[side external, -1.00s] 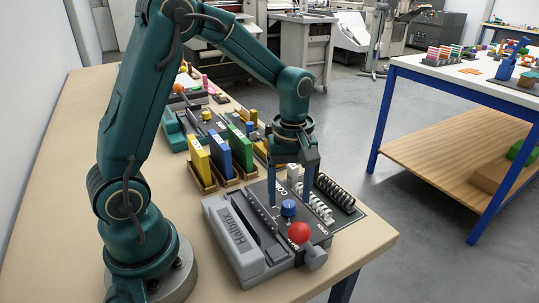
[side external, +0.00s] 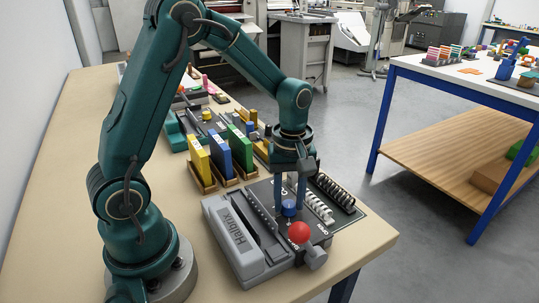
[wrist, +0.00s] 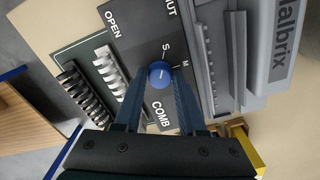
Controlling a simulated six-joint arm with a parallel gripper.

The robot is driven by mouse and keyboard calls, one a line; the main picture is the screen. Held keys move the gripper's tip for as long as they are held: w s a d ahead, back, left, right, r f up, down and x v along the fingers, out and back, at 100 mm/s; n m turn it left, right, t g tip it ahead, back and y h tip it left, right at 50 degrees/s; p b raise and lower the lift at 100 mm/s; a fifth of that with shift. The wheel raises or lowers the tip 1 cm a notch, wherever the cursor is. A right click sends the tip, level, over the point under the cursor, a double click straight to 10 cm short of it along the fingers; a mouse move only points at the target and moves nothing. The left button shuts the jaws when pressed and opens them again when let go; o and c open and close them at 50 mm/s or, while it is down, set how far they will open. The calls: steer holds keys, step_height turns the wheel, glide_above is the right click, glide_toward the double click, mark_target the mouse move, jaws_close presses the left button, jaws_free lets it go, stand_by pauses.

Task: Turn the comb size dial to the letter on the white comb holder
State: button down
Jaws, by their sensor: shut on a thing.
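The blue comb size dial (side external: 289,209) stands on the dark panel of the grey binding machine (side external: 235,245). My gripper (side external: 290,203) points down with its two fingers shut on the dial's sides. In the wrist view the dial (wrist: 160,74) sits between my fingertips, with a short pale mark on top. The letters S and M are printed beyond it; my fingers may hide other markings. A white comb (wrist: 111,69) lies beside the panel, next to a black comb (wrist: 82,92). I cannot make out any letter on the white comb's holder.
A red ball knob (side external: 299,232) on the machine's lever stands close in front of the dial. Yellow, blue and green upright blocks (side external: 220,156) stand behind the machine. The table's front right corner (side external: 370,245) is bare.

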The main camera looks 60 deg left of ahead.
mark_target(289, 204)
steer(key=m, duration=1.1)
stand_by(0.3)
steer(key=shift+m, duration=0.3)
steer(key=c, duration=0.5)
jaws_free()
steer(key=shift+r, duration=2.6)
